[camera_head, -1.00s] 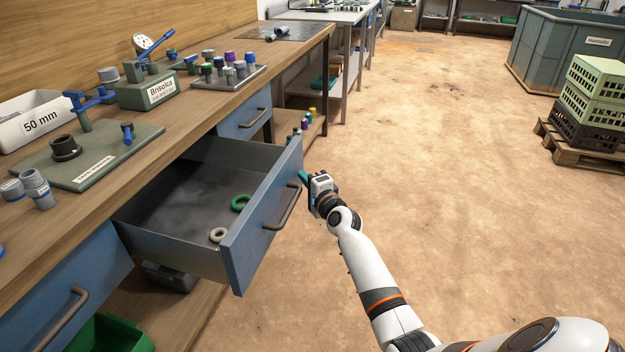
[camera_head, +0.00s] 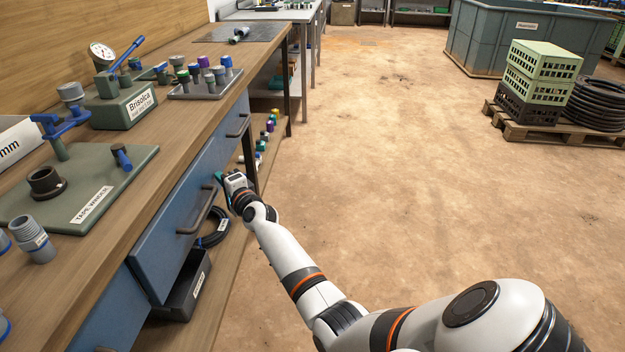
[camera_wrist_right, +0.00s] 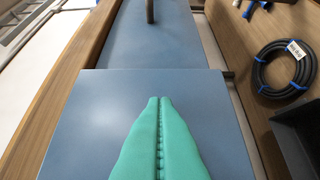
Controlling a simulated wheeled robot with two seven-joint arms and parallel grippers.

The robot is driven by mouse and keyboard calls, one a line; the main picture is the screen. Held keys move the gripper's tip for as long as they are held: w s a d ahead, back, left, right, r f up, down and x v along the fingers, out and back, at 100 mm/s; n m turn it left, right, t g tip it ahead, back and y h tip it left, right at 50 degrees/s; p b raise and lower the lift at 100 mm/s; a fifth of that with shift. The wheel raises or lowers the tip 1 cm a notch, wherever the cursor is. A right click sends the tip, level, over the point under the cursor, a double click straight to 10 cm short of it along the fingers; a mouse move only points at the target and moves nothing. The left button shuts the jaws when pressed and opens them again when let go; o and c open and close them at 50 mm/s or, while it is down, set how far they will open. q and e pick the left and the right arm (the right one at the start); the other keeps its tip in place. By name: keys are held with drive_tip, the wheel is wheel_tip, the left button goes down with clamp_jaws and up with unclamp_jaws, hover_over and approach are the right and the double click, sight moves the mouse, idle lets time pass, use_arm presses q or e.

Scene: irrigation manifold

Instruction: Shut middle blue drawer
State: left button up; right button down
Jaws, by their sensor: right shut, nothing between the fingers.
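The middle blue drawer (camera_head: 178,225) has its front close to the bench, and its inside no longer shows in the head view. In the right wrist view its front (camera_wrist_right: 100,110) seems to stand slightly proud of the neighbouring blue drawer front (camera_wrist_right: 150,40). Its bar handle (camera_head: 196,208) is free. My right gripper (camera_head: 220,178) is shut and empty at the far end of the drawer front. Its green fingers (camera_wrist_right: 160,98) point over that front in the wrist view; whether they touch it I cannot tell. My left gripper is out of view.
Below the drawer, a lower shelf holds a dark bin (camera_head: 183,288) and a coiled black hose (camera_head: 214,232). A bench leg (camera_head: 248,150) stands just beyond my right gripper. The workbench top (camera_head: 165,165) carries fittings and tools.

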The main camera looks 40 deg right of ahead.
drive_tip(key=shift+w+a, duration=0.8)
drive_tip(key=shift+w, duration=0.1)
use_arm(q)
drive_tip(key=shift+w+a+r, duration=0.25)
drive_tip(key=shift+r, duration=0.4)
use_arm(e)
drive_tip(key=shift+r, duration=0.15)
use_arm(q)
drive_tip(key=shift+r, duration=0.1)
use_arm(e)
drive_tip(key=shift+a+r, duration=0.1)
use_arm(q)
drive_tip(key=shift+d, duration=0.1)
